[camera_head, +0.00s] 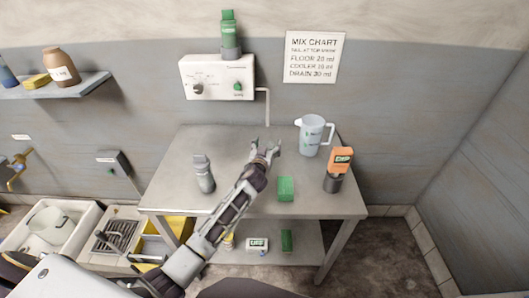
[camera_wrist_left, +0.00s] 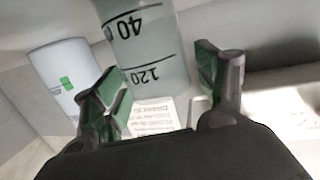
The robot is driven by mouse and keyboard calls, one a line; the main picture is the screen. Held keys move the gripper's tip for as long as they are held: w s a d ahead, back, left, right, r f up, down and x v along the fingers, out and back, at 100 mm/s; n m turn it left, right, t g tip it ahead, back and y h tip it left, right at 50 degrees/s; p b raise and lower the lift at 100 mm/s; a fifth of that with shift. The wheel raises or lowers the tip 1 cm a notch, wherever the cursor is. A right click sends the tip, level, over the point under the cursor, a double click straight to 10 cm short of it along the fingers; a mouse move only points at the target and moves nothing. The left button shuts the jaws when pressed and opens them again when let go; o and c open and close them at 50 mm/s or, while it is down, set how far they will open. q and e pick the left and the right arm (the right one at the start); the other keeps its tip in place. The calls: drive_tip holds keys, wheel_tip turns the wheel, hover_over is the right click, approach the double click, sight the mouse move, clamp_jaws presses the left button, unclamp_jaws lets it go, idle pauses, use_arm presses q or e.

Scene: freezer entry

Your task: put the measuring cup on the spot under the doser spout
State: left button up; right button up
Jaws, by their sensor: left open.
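The measuring cup (camera_head: 311,137), a pale see-through jug with a handle, stands upright at the back right of the steel table. In the left wrist view, a clear graduated wall (camera_wrist_left: 143,48) marked 40 and 120, which looks like the cup, lies ahead between the fingers. My left gripper (camera_head: 267,151) is open and empty, left of the cup in the head view; its fingers also frame the wrist view (camera_wrist_left: 165,92). The doser spout (camera_head: 267,107) hangs from the wall unit (camera_head: 218,77) just above and behind the gripper. The spot beneath is largely hidden by the gripper.
On the table (camera_head: 172,184) are a grey bottle (camera_head: 204,174), a green box (camera_head: 286,189) and an orange-topped container (camera_head: 338,168). A mix chart (camera_head: 314,57) hangs on the wall. A sink (camera_head: 55,225) is at the lower left. A white cylinder (camera_wrist_left: 65,78) shows beside the graduated wall.

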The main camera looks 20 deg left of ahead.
use_arm(q)
drive_tip(key=shift+s+r, duration=0.15)
drive_tip(key=s+d+r+b, duration=0.1)
drive_tip(key=s, duration=1)
drive_tip(key=shift+s+r, duration=0.3)
drive_tip(key=shift+r, duration=0.1)
idle(2.5)
drive_tip(key=c, duration=0.3)
drive_tip(key=shift+c, duration=0.2)
